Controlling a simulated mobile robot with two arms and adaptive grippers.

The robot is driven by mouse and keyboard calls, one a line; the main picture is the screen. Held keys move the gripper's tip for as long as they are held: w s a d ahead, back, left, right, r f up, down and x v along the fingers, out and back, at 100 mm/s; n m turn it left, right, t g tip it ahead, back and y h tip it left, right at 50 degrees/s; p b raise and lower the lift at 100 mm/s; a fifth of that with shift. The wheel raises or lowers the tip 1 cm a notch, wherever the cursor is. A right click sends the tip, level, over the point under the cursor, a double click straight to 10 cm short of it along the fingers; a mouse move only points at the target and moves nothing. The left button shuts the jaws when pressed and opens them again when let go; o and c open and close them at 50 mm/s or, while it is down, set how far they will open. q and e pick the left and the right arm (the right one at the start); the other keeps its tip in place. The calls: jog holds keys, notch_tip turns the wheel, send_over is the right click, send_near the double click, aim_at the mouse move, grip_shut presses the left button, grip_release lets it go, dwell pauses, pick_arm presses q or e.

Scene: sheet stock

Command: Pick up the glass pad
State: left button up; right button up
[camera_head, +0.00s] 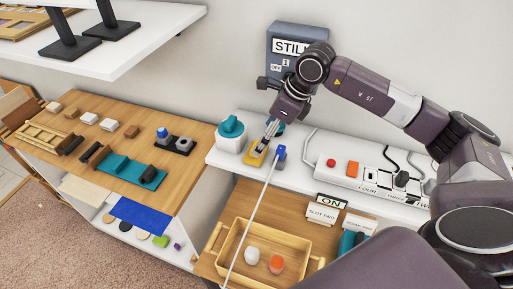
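I cannot single out a glass pad for certain. My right gripper (265,141) points down over the white counter, far to the right of these pads. Its fingertips are close above or at a yellow block (254,157); I cannot tell whether they touch it or how far apart they are. My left gripper is not in view.
A teal-lidded white pot (231,134) stands left of my gripper. A blue-ended white rod (253,211) slants across a wooden tray (233,236) holding a white and an orange item. A power strip (372,175) lies right. The wooden table (119,127) carries several blocks.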

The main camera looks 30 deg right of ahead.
jog(key=shift+d+f, duration=0.1)
jog(key=shift+f, duration=0.2)
jog(key=shift+p+x, duration=0.6)
jog(key=shift+x, duration=0.25)
jog(key=shift+w+a+f+p, duration=0.2)
jog(key=shift+f+p, duration=0.1)
jog(key=shift+p, duration=0.05)
jog(key=p+x, duration=0.2)
jog(key=x, duration=0.1)
jog(key=shift+w+d+f, duration=0.1)
jog(key=shift+w+f, duration=0.05)
jog(key=shift+f, duration=0.1)
jog(key=shift+w+f, duration=0.15)
jog(key=shift+f, duration=0.3)
jog(key=c, duration=1.1)
jog(key=shift+c, duration=0.3)
